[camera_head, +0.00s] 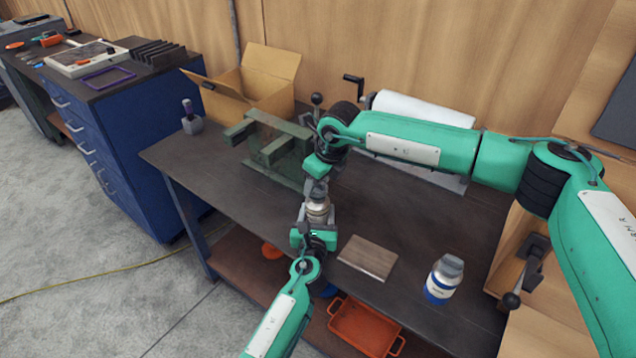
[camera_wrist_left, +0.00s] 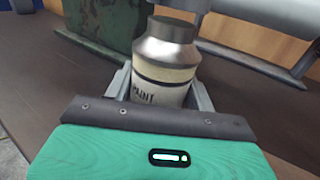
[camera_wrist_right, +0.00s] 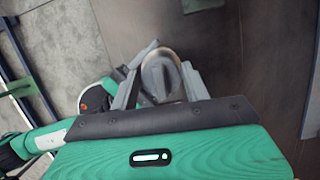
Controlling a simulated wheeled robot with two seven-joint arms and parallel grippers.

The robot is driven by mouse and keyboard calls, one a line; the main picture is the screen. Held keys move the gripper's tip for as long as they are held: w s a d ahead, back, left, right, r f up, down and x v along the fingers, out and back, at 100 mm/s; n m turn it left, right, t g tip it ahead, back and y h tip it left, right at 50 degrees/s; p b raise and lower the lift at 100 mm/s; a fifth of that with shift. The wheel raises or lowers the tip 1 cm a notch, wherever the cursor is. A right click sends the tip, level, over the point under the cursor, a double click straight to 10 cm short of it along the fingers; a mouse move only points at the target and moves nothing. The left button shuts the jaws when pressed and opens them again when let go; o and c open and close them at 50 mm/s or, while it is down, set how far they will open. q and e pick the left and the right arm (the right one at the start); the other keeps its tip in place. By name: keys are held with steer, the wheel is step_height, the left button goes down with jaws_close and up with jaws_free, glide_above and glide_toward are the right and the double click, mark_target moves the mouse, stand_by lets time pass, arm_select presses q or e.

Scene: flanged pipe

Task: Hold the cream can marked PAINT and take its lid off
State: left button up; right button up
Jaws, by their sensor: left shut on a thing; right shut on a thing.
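The cream can marked PAINT (camera_wrist_left: 160,92) stands upright in the left wrist view, with a silver shouldered top and a darker cap. My left gripper (camera_head: 315,225) is shut around the can's body from the near side, its fingers on either side of the can (camera_head: 318,208) in the head view. My right gripper (camera_head: 317,190) reaches in from above and is shut on the lid (camera_wrist_right: 162,78), seen from the top in the right wrist view. The lid still sits over the can. Its exact contact with the fingers is partly hidden.
A white and blue can (camera_head: 442,280) stands right on the bench, near a flat wooden block (camera_head: 367,258). Behind are a green vise-like block (camera_head: 275,150), a cardboard box (camera_head: 250,85) and a paper roll (camera_head: 425,108). An orange tray (camera_head: 365,328) is below.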

steer(key=shift+r, duration=2)
arm_select(q)
steer(key=o, duration=1.5)
steer(key=shift+c, duration=0.2)
steer(key=shift+s, duration=0.1)
